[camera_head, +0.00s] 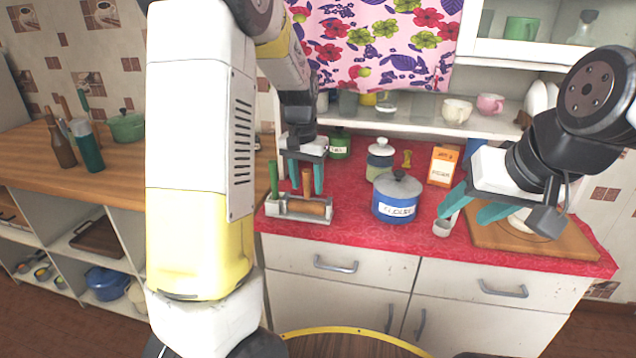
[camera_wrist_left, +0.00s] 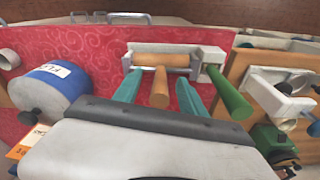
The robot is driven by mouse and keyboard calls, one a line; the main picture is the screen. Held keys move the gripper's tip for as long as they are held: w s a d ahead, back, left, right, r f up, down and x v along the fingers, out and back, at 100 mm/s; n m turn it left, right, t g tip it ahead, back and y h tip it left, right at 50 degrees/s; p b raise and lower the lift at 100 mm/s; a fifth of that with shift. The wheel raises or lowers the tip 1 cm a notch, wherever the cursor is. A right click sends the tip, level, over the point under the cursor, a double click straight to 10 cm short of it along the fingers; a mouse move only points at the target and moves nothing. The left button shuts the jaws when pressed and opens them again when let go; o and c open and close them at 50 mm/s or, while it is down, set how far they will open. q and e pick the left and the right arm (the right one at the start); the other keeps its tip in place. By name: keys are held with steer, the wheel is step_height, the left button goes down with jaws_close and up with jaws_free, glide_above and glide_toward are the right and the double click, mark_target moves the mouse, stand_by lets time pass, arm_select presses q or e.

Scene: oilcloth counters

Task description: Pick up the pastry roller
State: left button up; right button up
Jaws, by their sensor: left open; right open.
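The pastry roller has a wooden cylinder (camera_head: 304,207) lying low at the counter's front left, with a wooden handle standing up from it. My left gripper (camera_head: 305,184) is open above it, pointing down, its teal fingers on either side of the handle. In the left wrist view, the wooden handle (camera_wrist_left: 160,88) sits between the open fingers (camera_wrist_left: 158,92), with the cylinder (camera_wrist_left: 163,60) beyond. I see no grip on it. A grey holder (camera_head: 290,216) surrounds the cylinder. My right gripper (camera_head: 474,206) is open and empty above the counter's right side.
A green handle (camera_head: 273,178) stands close left of the roller. A blue pot (camera_head: 397,206), an orange box (camera_head: 443,165), a jar (camera_head: 380,160) and a white cup (camera_head: 445,226) stand on the red counter. A wooden board (camera_head: 570,243) lies at right.

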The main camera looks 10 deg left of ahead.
arm_select(q)
steer(key=shift+c, duration=0.4)
jaws_close()
steer(key=shift+r, duration=0.15)
